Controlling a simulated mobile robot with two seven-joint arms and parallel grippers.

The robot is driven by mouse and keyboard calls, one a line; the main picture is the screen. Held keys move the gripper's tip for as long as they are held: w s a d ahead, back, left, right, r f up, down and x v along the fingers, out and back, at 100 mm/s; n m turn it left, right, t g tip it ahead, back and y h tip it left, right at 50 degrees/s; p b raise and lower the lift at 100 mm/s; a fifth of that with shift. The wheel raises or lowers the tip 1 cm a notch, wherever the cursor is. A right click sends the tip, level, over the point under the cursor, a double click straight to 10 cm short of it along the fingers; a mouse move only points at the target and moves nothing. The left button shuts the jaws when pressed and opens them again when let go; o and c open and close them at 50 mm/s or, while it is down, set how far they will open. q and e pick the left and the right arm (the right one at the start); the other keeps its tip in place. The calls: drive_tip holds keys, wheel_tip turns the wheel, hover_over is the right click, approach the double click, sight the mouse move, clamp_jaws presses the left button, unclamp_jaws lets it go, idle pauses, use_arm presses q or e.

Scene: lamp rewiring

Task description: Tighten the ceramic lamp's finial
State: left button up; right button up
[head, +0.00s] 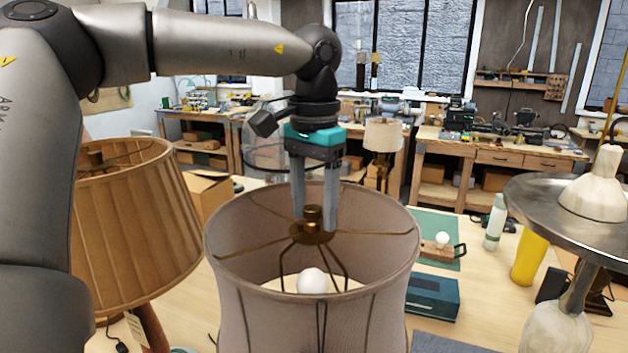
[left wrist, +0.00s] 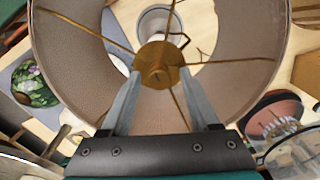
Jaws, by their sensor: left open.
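The brass finial (head: 313,214) sits upright at the hub of the wire spider in the open top of a grey-beige lampshade (head: 250,300). A white bulb (head: 313,281) shows inside; the lamp's base is hidden, so I cannot tell whether it is ceramic. My left gripper (head: 314,221) points down from above, open, with one finger on each side of the finial. The left wrist view also shows the finial (left wrist: 157,73) between the spread fingers. Whether either finger touches it is unclear. My right gripper is not in view.
A pleated tan shade (head: 135,225) stands close on the left. A metal-shaded lamp (head: 568,205) is at the right. A teal box (head: 433,297), a yellow cylinder (head: 529,258) and a white bottle (head: 495,222) stand on the table. Workbenches line the back.

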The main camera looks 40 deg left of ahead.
sight(314, 207)
use_arm(q)
wheel_tip(314, 207, up, 15)
idle(0.4)
drive_tip(key=shift+s+f, duration=0.1)
idle(0.5)
